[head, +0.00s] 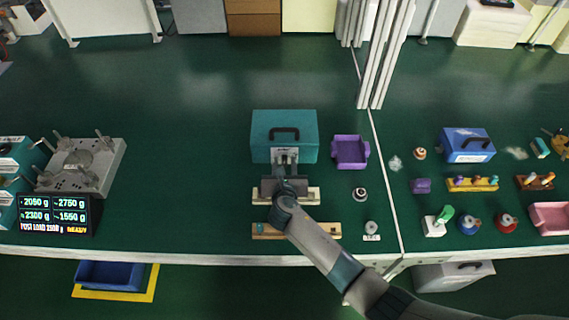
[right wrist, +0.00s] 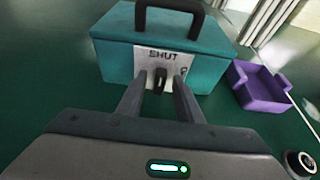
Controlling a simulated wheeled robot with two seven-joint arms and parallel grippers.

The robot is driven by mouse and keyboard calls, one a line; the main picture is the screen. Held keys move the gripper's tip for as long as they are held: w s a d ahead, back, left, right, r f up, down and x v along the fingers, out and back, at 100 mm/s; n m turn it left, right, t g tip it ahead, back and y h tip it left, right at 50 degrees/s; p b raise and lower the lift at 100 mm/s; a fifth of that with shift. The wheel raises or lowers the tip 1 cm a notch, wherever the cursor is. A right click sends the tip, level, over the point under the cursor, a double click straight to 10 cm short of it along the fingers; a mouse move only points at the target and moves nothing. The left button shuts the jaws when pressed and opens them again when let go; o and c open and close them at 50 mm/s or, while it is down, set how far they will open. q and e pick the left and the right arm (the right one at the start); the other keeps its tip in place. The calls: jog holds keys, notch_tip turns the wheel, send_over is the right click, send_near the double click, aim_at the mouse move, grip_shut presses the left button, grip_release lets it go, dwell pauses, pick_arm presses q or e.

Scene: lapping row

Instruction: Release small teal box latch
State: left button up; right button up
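The small teal box (head: 265,125) with a dark carry handle stands on the green bench in the head view; it also fills the top of the right wrist view (right wrist: 118,62). Its front carries a white plate marked "SHUT" (right wrist: 146,62) with a small dark latch (right wrist: 160,77) on it. My right gripper (head: 285,166) is at the front of the box. In the right wrist view its fingers (right wrist: 160,88) are apart, one on each side of the latch. I cannot tell whether they touch it. My left gripper is not in view.
A purple open bin (head: 350,152) stands just right of the box. Wooden strips (head: 262,231) lie in front, under my arm. A scale display (head: 55,213) and a metal fixture (head: 82,163) are at left. A blue box (head: 467,146) stands at right. Bench behind the box is clear.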

jog(key=shift+c, duration=0.6)
grip_shut()
jog(key=shift+d+m+y+p, duration=0.15)
jog(key=shift+m+y+p, duration=0.2)
jog(key=shift+m, duration=0.25)
jog(key=shift+m+y, duration=0.35)
jog(key=shift+m, duration=0.05)
jog(key=shift+d+f+m+t+y+b, duration=0.15)
jog(key=shift+m+y+b, duration=0.3)
jog(key=shift+m, duration=0.25)
jog(key=shift+d+r+m+t+y+b, duration=0.15)
jog(key=shift+m+y+b, duration=0.25)
jog(key=shift+m, duration=0.3)
jog(key=shift+a+f, duration=0.1)
